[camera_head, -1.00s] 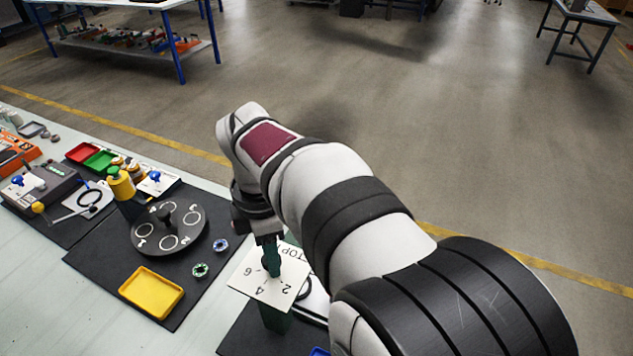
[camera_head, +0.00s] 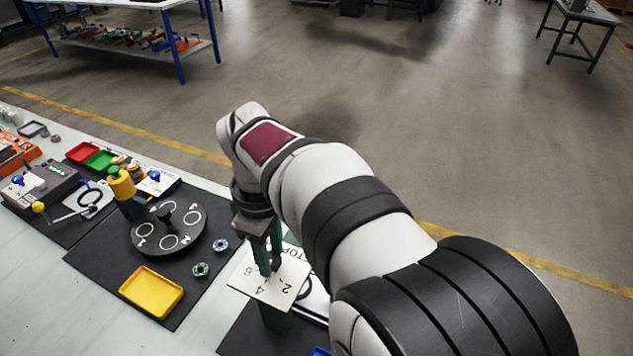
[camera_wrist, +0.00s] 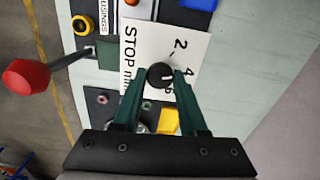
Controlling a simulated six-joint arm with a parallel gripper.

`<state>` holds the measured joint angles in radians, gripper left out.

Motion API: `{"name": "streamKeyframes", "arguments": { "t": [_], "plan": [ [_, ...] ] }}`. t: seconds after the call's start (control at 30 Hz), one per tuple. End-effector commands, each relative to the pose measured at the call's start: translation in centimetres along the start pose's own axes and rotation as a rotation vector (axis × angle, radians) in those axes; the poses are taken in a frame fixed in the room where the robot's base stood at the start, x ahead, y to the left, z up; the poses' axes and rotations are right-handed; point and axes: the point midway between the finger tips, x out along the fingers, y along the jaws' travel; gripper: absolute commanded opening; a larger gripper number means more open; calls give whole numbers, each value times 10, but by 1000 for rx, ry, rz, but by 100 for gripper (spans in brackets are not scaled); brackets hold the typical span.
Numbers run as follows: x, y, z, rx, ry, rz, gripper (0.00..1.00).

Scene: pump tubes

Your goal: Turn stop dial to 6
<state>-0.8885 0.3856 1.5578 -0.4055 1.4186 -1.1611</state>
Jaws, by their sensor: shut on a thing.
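The stop dial is a black round knob (camera_wrist: 159,77) on a white plate (camera_wrist: 137,22) printed "STOP" with the numbers 2, 4 and 6. In the wrist view a short pale mark on the knob points right, roughly toward the 4; its exact setting is hard to read. My gripper (camera_wrist: 160,74) has its green fingers on both sides of the knob, shut on it. In the head view the gripper (camera_head: 270,266) comes down on the plate (camera_head: 245,284), and the fingers hide most of the knob.
A lever with a red ball (camera_wrist: 27,77) stands left of the plate in the wrist view. In the head view a yellow tray (camera_head: 151,292), a black round disc (camera_head: 168,229) and small knobs lie to the left. Bare bench shows at the front left.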

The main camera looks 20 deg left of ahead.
Motion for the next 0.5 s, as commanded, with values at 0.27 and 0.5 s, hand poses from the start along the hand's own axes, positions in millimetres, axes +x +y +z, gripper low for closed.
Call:
{"name": "streamKeyframes", "arguments": {
  "t": [0.27, 0.5],
  "plan": [
    [-1, 0, 0, 258, 1, 1, 0],
    [-1, 0, 0, 487, 1, 1, 0]
  ]
}}
